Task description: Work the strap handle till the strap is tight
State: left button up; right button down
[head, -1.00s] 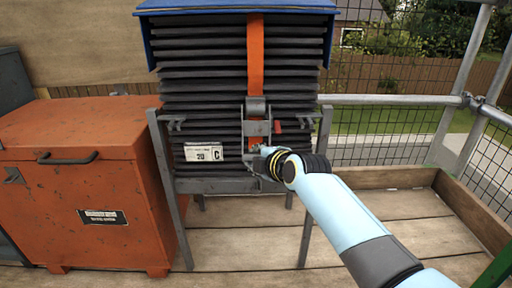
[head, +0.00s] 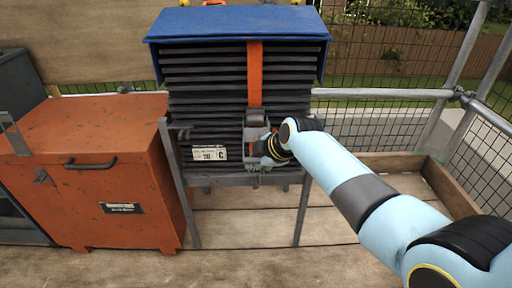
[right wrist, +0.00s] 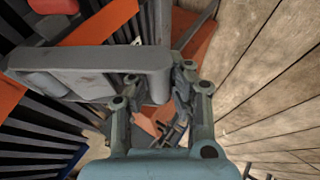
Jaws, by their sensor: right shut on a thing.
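An orange strap (head: 255,70) runs down the front of a stack of dark tiles (head: 205,100) under a blue cover (head: 235,27). It enters a grey metal ratchet (head: 256,118) on the front of the stack. My right gripper (head: 268,150) is at the ratchet, its fingers partly hidden by its own wrist. In the right wrist view my right gripper (right wrist: 160,88) is shut on the grey strap handle (right wrist: 85,60), which crosses the view from the left. The strap also shows there (right wrist: 100,22). How tight it is, I cannot tell. My left gripper is not in view.
The stack stands on a grey metal rack (head: 300,205) with a white label (head: 208,154) on the tiles. An orange chest (head: 110,170) stands close on the left. Mesh fencing and rails (head: 385,94) close the back and right. The plank floor (head: 270,228) in front is clear.

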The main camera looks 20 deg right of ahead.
jog(key=r+g+p, duration=0.1)
jog(key=s+r+g+p, duration=0.1)
jog(key=r+p, duration=0.1)
jog(key=r+g+p, duration=0.1)
jog(key=p, duration=0.1)
jog(key=shift+s+a+r+m+g+y, duration=0.15)
jog(key=shift+a+r+m+g+y, duration=0.05)
jog(key=shift+r+m+g+y, duration=0.2)
pick_arm(q)
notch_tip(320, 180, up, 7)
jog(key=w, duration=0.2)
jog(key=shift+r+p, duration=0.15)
jog(key=shift+p, duration=0.3)
pick_arm(e)
jog(key=shift+r, duration=0.5)
jog(key=c, duration=1.2)
grip_release()
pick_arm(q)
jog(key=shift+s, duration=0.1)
pick_arm(e)
jog(key=v, duration=1.2)
